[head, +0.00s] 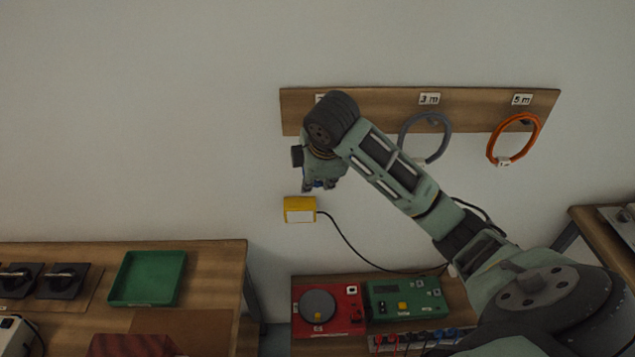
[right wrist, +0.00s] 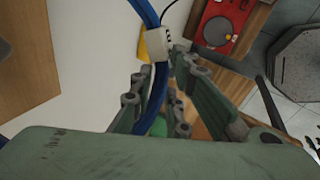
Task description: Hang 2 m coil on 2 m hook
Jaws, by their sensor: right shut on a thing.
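My right gripper (head: 321,184) is in front of the wall, just below the left end of the wooden hook board (head: 470,104). It is shut on a blue coil (right wrist: 157,92), which runs between the fingers in the right wrist view and carries a white tag (right wrist: 158,43). In the head view only a speck of blue shows at the fingertips. My right wrist covers the left end of the board, where one label (head: 319,97) is mostly hidden. The 2 m hook cannot be made out. My left gripper is out of view.
A grey coil (head: 443,148) hangs under the 3 m label, partly behind my arm. An orange coil (head: 489,145) hangs under the 5 m label. A yellow box (head: 299,209) with a black cable is below my gripper. A bench with a red unit (head: 344,318) stands lower.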

